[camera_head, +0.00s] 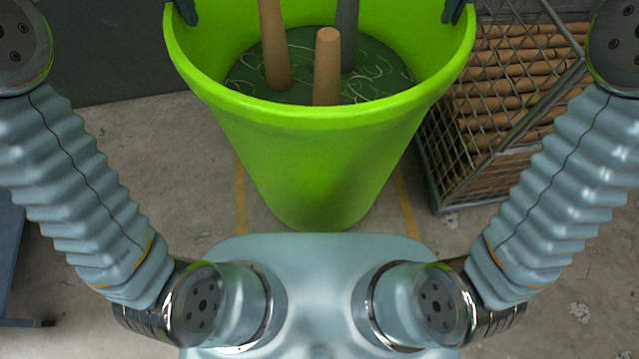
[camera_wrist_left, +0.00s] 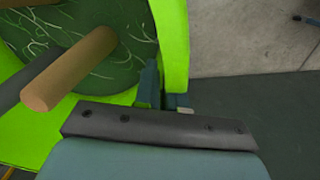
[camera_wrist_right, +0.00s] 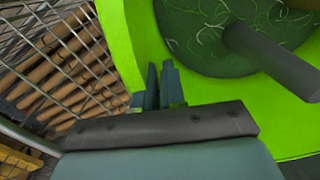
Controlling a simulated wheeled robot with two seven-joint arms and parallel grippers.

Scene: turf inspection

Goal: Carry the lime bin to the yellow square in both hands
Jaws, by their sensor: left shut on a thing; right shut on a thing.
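The lime bin (camera_head: 310,160) is upright in front of me in the head view. Two tan handles (camera_head: 327,68) and a grey handle (camera_head: 347,30) stick up inside it. My left gripper (camera_head: 182,10) is shut on the bin's left rim; in the left wrist view its fingers (camera_wrist_left: 162,92) straddle the lime wall. My right gripper (camera_head: 456,10) is shut on the right rim, with its fingers (camera_wrist_right: 160,88) on the wall in the right wrist view. Yellow floor lines (camera_head: 404,200) show on both sides of the bin's lower part. Whether its base touches the floor is unclear.
A wire cage (camera_head: 510,100) full of brown rolls stands close to the bin's right side. A dark grey surface (camera_head: 110,50) lies at the back left. A blue-grey object (camera_head: 8,240) is at the left edge. Bare concrete (camera_head: 150,160) lies left of the bin.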

